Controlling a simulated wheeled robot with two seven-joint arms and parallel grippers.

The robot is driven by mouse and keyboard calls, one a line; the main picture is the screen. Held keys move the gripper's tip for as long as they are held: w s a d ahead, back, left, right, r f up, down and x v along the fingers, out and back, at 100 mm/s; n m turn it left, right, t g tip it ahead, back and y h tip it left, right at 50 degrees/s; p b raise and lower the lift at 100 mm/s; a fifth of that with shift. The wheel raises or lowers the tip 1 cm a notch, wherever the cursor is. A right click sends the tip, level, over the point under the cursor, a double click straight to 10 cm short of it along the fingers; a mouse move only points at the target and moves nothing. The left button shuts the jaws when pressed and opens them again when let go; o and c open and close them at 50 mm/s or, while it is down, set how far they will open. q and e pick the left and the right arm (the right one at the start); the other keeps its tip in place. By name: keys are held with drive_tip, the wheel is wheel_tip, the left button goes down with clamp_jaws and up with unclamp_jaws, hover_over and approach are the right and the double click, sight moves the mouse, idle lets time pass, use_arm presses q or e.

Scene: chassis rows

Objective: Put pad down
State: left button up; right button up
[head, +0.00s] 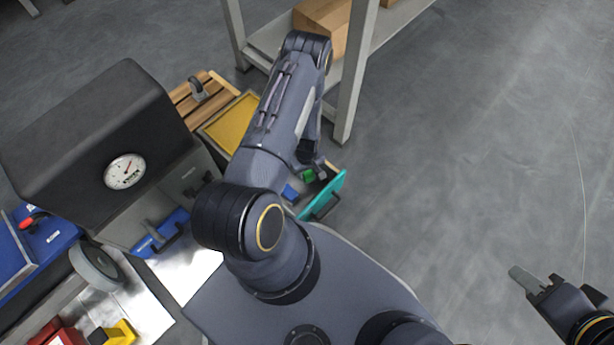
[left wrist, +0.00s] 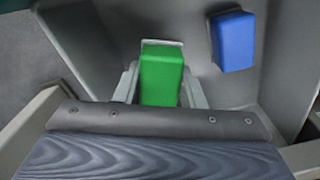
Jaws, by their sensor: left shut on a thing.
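A green pad (left wrist: 162,75) is between the fingers of my left gripper (left wrist: 163,88), which is shut on it. In the head view the green pad (head: 308,175) shows as a small patch below the end of my left arm, beside a teal panel (head: 329,194). A blue pad (left wrist: 233,41) lies to the right of the green one in the left wrist view, apart from it, on a grey surface with walls. Whether the green pad touches that surface is unclear. My right gripper (head: 530,282) is at the lower right over the floor; its jaw opening cannot be made out.
A dark machine with a round dial (head: 125,171) stands at the left. A yellow tray (head: 232,122) and a wooden slatted rack (head: 183,99) lie beside it. A grey shelf frame (head: 352,75) holding cardboard boxes stands behind my left arm. Open floor lies to the right.

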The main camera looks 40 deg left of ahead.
sight(307, 176)
use_arm(q)
drive_tip(key=shift+f+b, duration=0.65)
drive_tip(key=shift+f, duration=1.1)
drive_tip(key=shift+f, duration=0.15)
drive_tip(key=o, duration=1)
drive_tip(key=shift+c, duration=0.2)
